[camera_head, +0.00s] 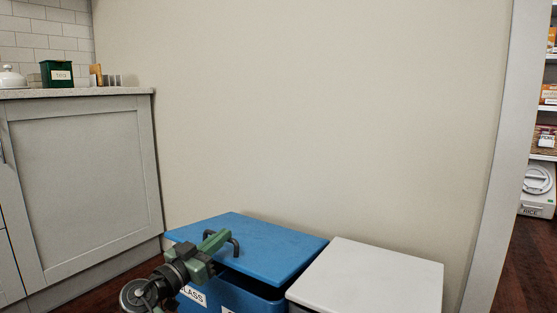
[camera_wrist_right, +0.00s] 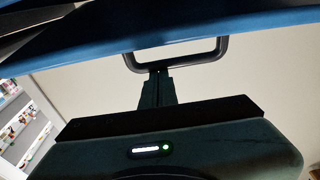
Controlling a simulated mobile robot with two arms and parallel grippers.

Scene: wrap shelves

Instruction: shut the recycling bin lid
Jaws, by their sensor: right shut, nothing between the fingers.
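The blue recycling bin (camera_head: 262,297) stands against the wall, with white labels on its front, one reading "GLASS". Its blue lid (camera_head: 255,243) lies over the top, and a dark gap shows under the front edge, so it looks slightly raised. The lid's dark loop handle (camera_head: 236,246) is at the front edge; it also shows in the wrist view (camera_wrist_right: 190,59), below the blue lid edge (camera_wrist_right: 200,28). My right gripper (camera_head: 222,237) is shut and empty, its fingertips at the handle (camera_wrist_right: 157,72); I cannot tell if they touch it. My left gripper is out of view.
A bin with a pale grey lid (camera_head: 375,272) stands close on the right. A grey cabinet (camera_head: 85,180) with a countertop is on the left. The bare wall (camera_head: 300,110) is behind. A doorway at the right shows pantry shelves (camera_head: 545,115).

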